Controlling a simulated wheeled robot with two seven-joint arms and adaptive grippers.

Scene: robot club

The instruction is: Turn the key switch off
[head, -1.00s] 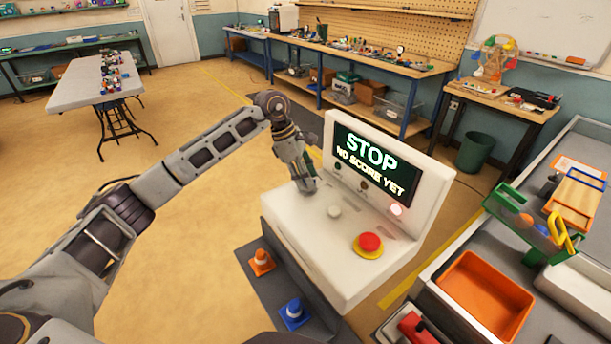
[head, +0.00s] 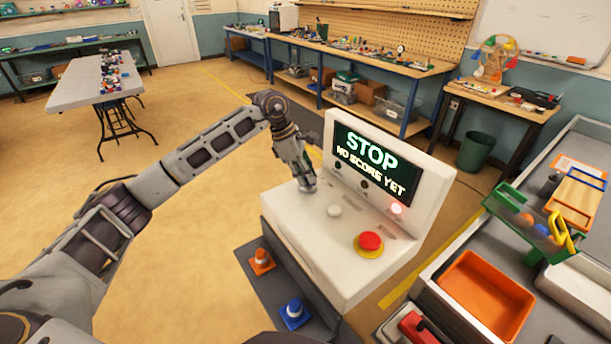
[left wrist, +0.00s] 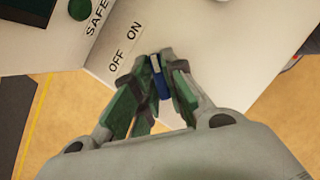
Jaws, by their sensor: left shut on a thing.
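The key switch shows in the left wrist view as a blue key (left wrist: 158,80) between my fingertips, just below the printed words OFF and ON. My left gripper (left wrist: 160,75) is shut on this key. In the head view my left gripper (head: 305,186) points down at the left end of the white console (head: 290,240) and hides the key there. The console's screen (head: 375,162) reads "STOP" and "NO SCORE YET". My right gripper is not in view.
A red push button (head: 370,242) on a yellow base and a white knob (head: 334,211) sit on the console top. An orange tray (head: 486,296) is on the right bench.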

